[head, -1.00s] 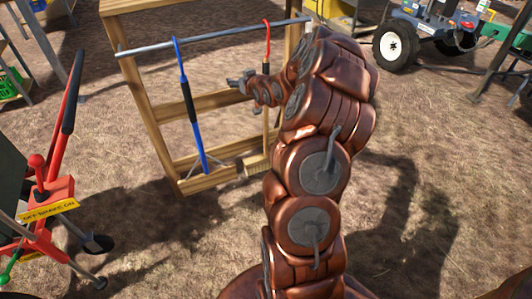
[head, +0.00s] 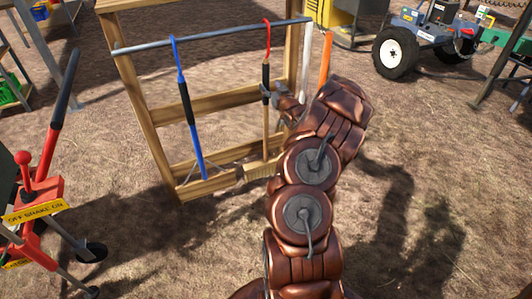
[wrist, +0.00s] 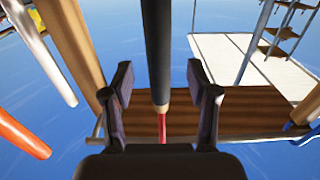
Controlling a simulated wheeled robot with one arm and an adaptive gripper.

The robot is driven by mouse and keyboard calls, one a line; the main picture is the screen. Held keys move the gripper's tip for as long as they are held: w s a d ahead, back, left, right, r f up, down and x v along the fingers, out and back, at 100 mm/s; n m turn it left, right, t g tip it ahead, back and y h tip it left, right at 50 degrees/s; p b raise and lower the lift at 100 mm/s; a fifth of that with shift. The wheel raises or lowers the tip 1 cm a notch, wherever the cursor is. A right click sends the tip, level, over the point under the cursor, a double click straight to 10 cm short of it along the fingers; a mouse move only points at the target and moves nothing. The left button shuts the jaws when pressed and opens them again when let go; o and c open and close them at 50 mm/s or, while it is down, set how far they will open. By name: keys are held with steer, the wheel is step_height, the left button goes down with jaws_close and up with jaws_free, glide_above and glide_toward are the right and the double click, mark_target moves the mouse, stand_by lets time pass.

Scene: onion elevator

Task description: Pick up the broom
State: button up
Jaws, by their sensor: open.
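The broom (head: 266,122) hangs upright by a red hook from the bar of a wooden rack, with a black grip, a light wooden handle and pale bristles at the bottom. My gripper (head: 270,92) is at the broom's handle near the black grip in the head view. In the wrist view my gripper (wrist: 162,95) is open, with one finger on each side of the broom's black grip (wrist: 157,50). Gaps show between the handle and both fingers. The red part shows below the grip there.
A blue-handled tool (head: 187,105) hangs left of the broom on the wooden rack (head: 140,90). A red lever machine (head: 40,200) is at the left.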

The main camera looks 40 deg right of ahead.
mark_target(267, 81)
steer(key=x, duration=0.3)
steer(key=shift+w+d+r, duration=0.1)
steer(key=shift+r, duration=0.15)
steer(key=shift+x, duration=0.9)
steer(key=shift+c, duration=0.4)
jaws_close()
